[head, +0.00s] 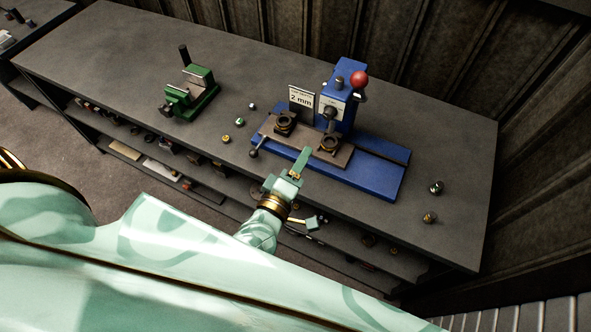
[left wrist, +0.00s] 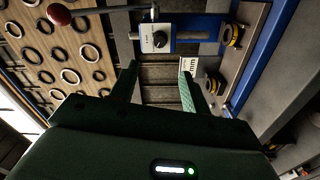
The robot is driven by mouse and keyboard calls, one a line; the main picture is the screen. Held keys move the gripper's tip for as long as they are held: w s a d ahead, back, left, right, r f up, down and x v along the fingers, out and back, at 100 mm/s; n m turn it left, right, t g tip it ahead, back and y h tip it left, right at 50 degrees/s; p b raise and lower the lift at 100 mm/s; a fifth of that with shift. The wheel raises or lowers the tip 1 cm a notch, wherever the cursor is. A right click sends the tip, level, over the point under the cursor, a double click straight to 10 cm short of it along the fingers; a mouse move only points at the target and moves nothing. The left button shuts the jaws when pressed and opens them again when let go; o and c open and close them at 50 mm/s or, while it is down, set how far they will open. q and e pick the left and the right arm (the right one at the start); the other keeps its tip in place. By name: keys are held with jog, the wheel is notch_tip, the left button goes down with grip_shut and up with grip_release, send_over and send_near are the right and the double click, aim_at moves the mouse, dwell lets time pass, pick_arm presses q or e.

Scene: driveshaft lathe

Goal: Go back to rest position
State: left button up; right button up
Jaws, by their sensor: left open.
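My left gripper (head: 303,160) reaches in over the front edge of the workbench (head: 440,150), in front of the blue machine (head: 375,172). In the left wrist view its two fingers (left wrist: 158,80) are apart with nothing between them. The blue machine has a red ball knob (head: 359,79), a "2 mm" sign (head: 301,97) and two dark round fixtures on a plate. The sign also shows in the left wrist view (left wrist: 188,65), beyond the right finger. Whether the gripper touches the machine cannot be told. My right gripper is not in view.
A green vise (head: 190,95) stands on the bench to the left. Small metal parts lie near it (head: 239,122) and at the right end (head: 436,187). A shelf with assorted items is below. A panel with several rings (left wrist: 70,75) shows in the wrist view.

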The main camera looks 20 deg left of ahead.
pick_arm(q)
jog(key=shift+s+a, duration=0.1)
jog(key=shift+s, duration=1.15)
